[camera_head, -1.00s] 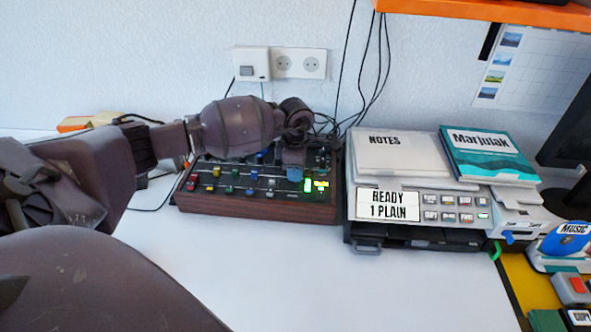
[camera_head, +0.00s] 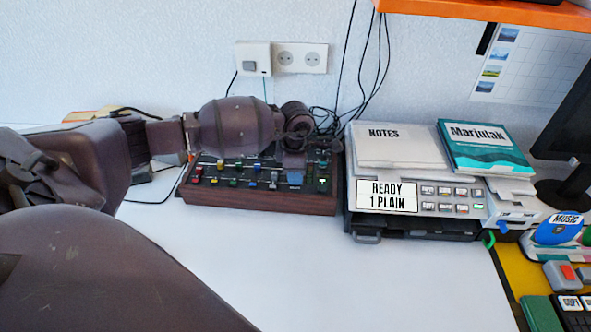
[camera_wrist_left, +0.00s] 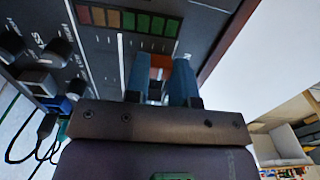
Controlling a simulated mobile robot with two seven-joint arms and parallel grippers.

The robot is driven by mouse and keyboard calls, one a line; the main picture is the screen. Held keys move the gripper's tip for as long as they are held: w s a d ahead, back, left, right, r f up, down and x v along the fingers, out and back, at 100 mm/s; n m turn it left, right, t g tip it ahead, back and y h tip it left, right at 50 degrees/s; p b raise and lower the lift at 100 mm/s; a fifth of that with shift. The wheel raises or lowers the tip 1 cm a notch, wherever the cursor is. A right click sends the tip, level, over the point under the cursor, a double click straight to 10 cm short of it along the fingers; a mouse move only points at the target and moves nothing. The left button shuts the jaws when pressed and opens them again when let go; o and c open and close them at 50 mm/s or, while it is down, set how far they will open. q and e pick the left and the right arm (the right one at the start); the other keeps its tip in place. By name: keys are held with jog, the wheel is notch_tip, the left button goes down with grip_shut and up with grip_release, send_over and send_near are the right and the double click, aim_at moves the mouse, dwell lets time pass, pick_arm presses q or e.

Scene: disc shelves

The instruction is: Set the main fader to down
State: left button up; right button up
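The mixer (camera_head: 262,201) is a dark panel in a brown wooden case, with rows of knobs and coloured caps. My left gripper (camera_head: 295,176) reaches down onto its right part and hides some of the panel. In the left wrist view, the two blue-grey fingers of the left gripper (camera_wrist_left: 160,72) stand close together on either side of a red-orange cap, seemingly the main fader (camera_wrist_left: 160,62). The cap fills the gap between them. A row of unlit level lights (camera_wrist_left: 128,20) lies just above it. My right gripper is not in view.
A printer (camera_head: 440,206) with a notes stack (camera_head: 400,145) and a teal book (camera_head: 485,148) stands close to the mixer's right. Cables hang behind. The white desk (camera_head: 300,275) in front is clear. A wall socket (camera_head: 301,58) is behind.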

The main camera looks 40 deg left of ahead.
pick_arm(q)
jog(key=o, duration=0.4)
jog(key=shift+o, duration=0.2)
notch_tip(320, 180, up, 11)
jog(key=p, duration=0.1)
dwell(0.3)
jog(key=shift+f, duration=0.1)
